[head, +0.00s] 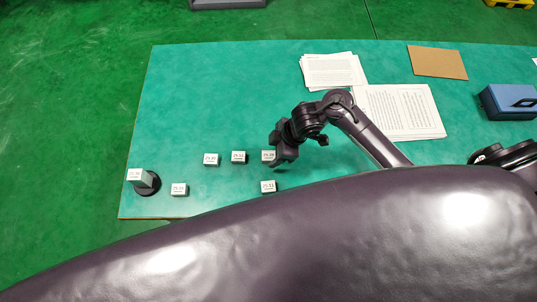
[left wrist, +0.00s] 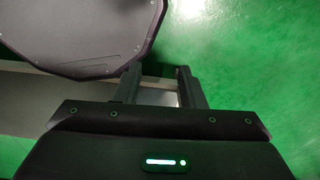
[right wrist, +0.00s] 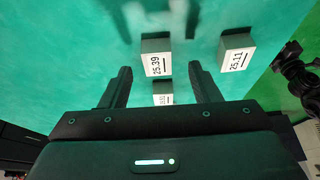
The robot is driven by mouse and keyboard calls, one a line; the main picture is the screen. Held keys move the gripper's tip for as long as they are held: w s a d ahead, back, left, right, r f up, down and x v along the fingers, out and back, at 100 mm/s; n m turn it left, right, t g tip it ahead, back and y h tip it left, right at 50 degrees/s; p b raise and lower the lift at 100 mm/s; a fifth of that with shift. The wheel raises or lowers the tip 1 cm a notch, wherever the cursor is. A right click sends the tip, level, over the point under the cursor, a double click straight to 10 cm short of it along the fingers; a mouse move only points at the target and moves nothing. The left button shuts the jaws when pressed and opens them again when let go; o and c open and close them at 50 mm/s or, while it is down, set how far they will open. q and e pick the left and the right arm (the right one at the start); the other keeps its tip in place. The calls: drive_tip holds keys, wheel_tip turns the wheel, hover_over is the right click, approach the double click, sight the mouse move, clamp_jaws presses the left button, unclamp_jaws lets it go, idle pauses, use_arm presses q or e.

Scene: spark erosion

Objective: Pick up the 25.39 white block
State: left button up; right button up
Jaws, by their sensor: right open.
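The white block labelled 25.39 (right wrist: 157,66) shows in the right wrist view, just beyond and between my right fingertips. In the head view the block (head: 268,156) lies on the green table, partly beside my right gripper (head: 283,158). My right gripper (right wrist: 160,69) is open and empty, pointing down at the block; I cannot tell the remaining height. My left gripper (left wrist: 159,68) is open and empty; it is out of the head view and shows above floor and dark parts in its own wrist view.
A block labelled 25.11 (right wrist: 237,60) lies right of 25.39 in the right wrist view, and another block (right wrist: 163,99) is nearer. Papers (head: 400,110) and a blue box (head: 508,102) lie right.

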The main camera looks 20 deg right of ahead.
sight(269, 157)
drive_tip(key=x, duration=0.2)
drive_tip(key=shift+w+a+f, duration=0.15)
drive_tip(key=shift+w+f, duration=0.05)
drive_tip(key=shift+w, duration=0.1)
drive_tip(key=shift+f, duration=0.15)
drive_tip(key=c, duration=0.9)
use_arm(q)
drive_tip(key=shift+w, duration=1.05)
use_arm(e)
drive_tip(key=c, duration=0.3)
